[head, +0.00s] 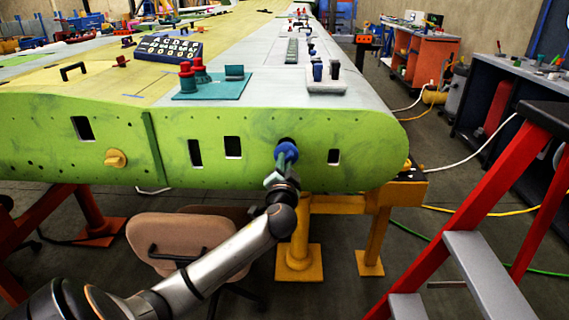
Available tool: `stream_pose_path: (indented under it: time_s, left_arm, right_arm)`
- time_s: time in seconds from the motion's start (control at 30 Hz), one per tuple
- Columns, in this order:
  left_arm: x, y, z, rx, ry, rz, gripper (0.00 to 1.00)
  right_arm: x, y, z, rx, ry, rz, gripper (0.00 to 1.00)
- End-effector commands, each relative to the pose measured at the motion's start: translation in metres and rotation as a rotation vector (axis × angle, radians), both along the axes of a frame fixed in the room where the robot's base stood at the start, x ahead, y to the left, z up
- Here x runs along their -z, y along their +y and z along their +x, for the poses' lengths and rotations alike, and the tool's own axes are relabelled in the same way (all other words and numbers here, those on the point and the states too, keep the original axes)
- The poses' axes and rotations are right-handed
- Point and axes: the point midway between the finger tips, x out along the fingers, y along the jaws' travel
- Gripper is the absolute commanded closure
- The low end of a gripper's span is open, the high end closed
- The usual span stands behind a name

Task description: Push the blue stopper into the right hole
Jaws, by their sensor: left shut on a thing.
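The blue stopper (288,150) is in my left gripper (283,172), which is shut on it. The stopper is at a round dark hole (284,141) in the green wing panel (370,150). It covers most of that hole, and I cannot tell how deep it sits. A yellow stopper (115,158) sits in the panel further left. Several dark rectangular openings are also in the panel. My right gripper does not show.
On the wing top are a teal plate (215,88) with red knobs (187,75), a lettered board (168,48) and small blue parts. A red stepladder (490,200) stands at the right. A tan chair (180,240) is below the wing by my left arm.

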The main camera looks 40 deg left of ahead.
Motion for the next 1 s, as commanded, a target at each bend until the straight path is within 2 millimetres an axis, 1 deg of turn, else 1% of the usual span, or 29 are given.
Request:
stream_pose_path:
  time_s: [0.17,1.0]
  left_arm:
    - [-0.001,0.001,0.001,0.0,-0.003,0.001,1.0]
    - [-0.001,0.017,0.02,-0.001,-0.003,0.0,1.0]
  right_arm:
    - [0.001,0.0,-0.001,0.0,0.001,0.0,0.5]
    - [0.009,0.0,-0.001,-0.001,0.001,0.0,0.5]
